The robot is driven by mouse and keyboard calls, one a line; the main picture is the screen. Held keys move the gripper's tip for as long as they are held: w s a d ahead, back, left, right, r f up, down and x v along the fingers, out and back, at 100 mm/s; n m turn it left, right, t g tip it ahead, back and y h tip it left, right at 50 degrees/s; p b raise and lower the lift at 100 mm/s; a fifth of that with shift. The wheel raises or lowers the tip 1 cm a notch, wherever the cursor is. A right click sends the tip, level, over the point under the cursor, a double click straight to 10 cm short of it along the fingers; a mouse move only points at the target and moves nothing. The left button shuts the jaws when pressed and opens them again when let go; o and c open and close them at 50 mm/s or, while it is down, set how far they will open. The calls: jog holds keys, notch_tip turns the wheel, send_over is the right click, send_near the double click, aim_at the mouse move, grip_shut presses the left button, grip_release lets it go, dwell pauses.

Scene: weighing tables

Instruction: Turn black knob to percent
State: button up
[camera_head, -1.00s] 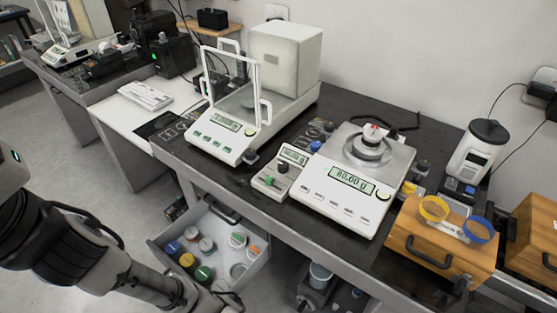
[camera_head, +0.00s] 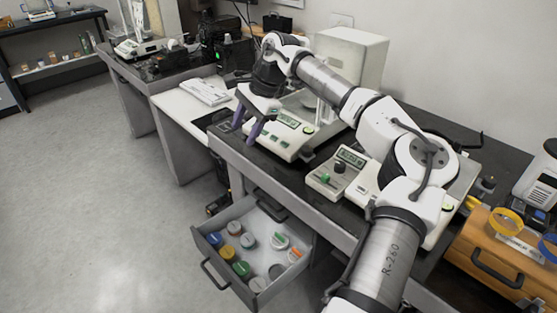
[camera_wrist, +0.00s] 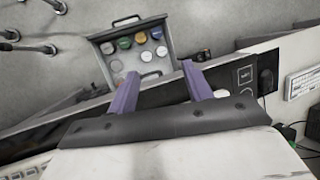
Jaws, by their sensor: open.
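The black knob (camera_head: 340,167) sits on a small pale control box (camera_head: 327,184) on the dark bench, beside a green control (camera_head: 325,180) and below a small display (camera_head: 351,157). The knob's setting and any percent mark are too small to read. My gripper (camera_head: 247,126) hangs at the front edge of the bench, left of the box and in front of the glass-shielded balance. Its purple fingers are spread with nothing between them. In the wrist view my gripper (camera_wrist: 159,76) points towards the bench edge and drawer; the knob does not show there.
An open drawer (camera_head: 215,240) with several capped jars juts out below the bench. The shielded balance (camera_head: 276,140) stands left of the box. My arm covers much of the right balance. A wooden box (camera_head: 480,262) stands at the right. Floor at the left is clear.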

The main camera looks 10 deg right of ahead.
jog(key=d+r+m+h, duration=0.1)
jog(key=d+r+h, duration=0.15)
jog(key=d, duration=1.45)
jog(key=m+h, duration=0.1)
jog(key=h, duration=0.1)
send_near(341, 164)
notch_tip(341, 164, down, 9)
jog(key=shift+w+a+f+p, duration=0.1)
jog(key=shift+w+a+p, duration=0.05)
jog(key=shift+p, duration=0.15)
jog(key=c, duration=1)
jog(key=shift+o, duration=0.2)
